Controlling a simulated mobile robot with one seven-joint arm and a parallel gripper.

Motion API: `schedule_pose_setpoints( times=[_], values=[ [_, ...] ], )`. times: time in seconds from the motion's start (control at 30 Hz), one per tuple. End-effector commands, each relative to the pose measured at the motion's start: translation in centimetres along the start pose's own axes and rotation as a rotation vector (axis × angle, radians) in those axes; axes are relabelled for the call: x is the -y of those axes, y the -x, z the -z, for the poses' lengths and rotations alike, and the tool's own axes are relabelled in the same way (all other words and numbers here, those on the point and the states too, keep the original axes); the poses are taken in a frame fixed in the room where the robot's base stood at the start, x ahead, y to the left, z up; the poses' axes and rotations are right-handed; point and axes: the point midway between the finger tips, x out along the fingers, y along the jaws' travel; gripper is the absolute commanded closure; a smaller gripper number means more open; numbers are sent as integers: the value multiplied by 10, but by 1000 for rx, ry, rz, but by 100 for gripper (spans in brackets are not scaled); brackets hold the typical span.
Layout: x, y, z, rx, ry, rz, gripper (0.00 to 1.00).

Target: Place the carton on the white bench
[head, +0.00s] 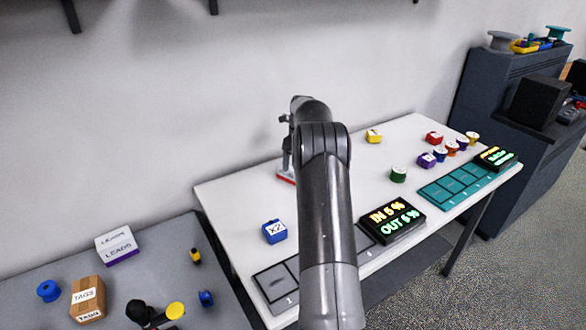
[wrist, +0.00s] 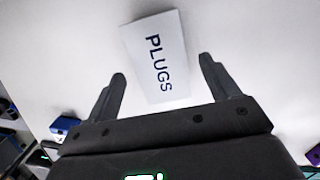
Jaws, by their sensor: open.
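A white carton marked PLUGS (wrist: 165,72) shows in the wrist view, between and beyond the two fingers of my gripper (wrist: 162,67). The fingers are open, with a gap on each side of the carton. In the head view my gripper (head: 287,160) points down near the back left of the white bench (head: 330,150). A red strip of the carton (head: 286,179) shows on the bench below it; the rest is mostly hidden by my gripper and arm.
A blue block (head: 274,231) and a dark display (head: 390,220) are on the bench, with several spools and coloured blocks at right. A grey table (head: 150,265) at left holds a LEADS box (head: 117,246) and a brown TAGS box (head: 88,300). The bench's back middle is mostly clear.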

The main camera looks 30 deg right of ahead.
Motion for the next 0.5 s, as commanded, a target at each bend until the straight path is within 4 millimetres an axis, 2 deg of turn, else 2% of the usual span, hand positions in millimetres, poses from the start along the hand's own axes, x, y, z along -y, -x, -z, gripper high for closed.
schedule_pose_setpoints(
  times=[0.1,0.2,0.4,0.5],
  values=[
    [0,28,0,1,1,3,19],
    [0,45,0,0,1,1,19],
    [0,66,0,0,3,1,19],
    [-8,76,-2,3,38,4,19]
  ],
)
